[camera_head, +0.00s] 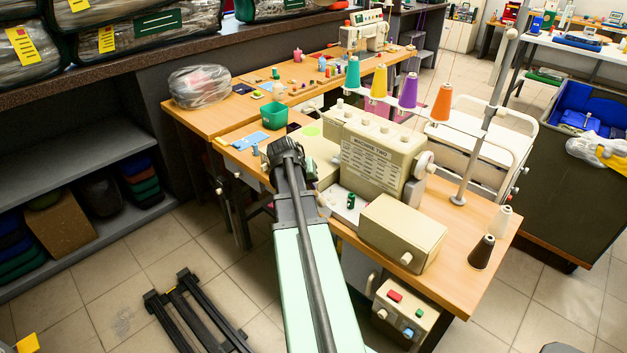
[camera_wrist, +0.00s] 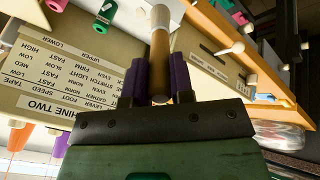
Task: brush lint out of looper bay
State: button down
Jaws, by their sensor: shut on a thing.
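The cream overlock machine (camera_head: 375,155) stands on the wooden table, with a label panel facing my arm. The wrist view shows its label panel (camera_wrist: 55,85) upside down, reading "MACHINE TWO". A pale open area (camera_head: 345,198) with a small green part lies low at its front; it may be the looper bay, and I see no lint clearly. My gripper (camera_wrist: 159,85) has purple fingers shut on a slim brown stick with a pale end (camera_wrist: 160,45), perhaps the brush. In the head view, my gripper (camera_head: 286,150) is left of the machine, and the stick is hidden.
Cones of coloured thread (camera_head: 407,90) stand above the machine. A cream box with a knob (camera_head: 402,232) sits at its front right. A switch box (camera_head: 405,308) hangs below the table.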

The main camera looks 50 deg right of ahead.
jog(key=shift+r+p, duration=3.3)
